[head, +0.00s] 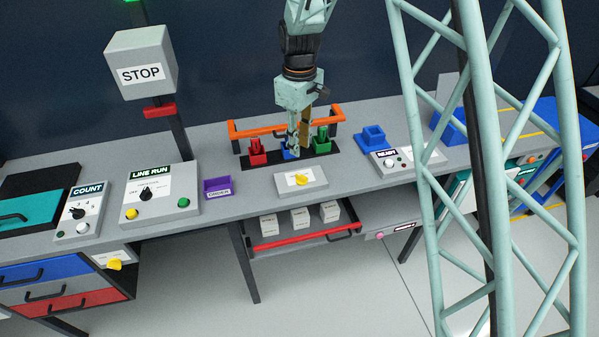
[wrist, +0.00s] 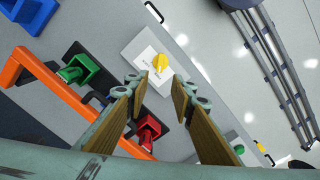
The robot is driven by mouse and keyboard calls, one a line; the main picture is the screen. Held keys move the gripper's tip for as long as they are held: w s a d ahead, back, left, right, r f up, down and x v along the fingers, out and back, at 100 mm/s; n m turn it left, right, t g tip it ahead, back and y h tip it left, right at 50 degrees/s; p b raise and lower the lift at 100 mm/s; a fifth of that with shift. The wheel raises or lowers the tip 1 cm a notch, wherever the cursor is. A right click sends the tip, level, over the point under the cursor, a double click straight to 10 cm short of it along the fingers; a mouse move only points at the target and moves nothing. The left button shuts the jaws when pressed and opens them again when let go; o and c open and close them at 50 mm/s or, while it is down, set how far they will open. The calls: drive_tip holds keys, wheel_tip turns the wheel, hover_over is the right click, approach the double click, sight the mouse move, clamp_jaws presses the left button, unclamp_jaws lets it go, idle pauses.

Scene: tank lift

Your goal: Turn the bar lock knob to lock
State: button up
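A yellow knob (head: 301,180) sits on a low white-grey box on the bench, in front of the orange bar (head: 238,133). Its label is too small to read, so I cannot confirm that it is the bar lock knob. The knob also shows in the wrist view (wrist: 157,73), just beyond my fingertips. My gripper (head: 297,150) points down over the dark strip behind the box, near the blue piece. In the wrist view, its two brown-padded fingers (wrist: 161,84) are apart with nothing between them. The gripper is not touching the knob.
A red holder (head: 257,152) and a green holder (head: 321,140) stand on the strip either side of my gripper, inside the orange bar. A blue block (head: 371,138) and a small button box (head: 389,160) are to the right. A purple tray (head: 217,188) is left.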

sight(299, 175)
drive_tip(key=shift+f+p, duration=0.35)
drive_tip(key=shift+f, duration=6.05)
drive_tip(key=shift+c, duration=0.3)
clamp_jaws()
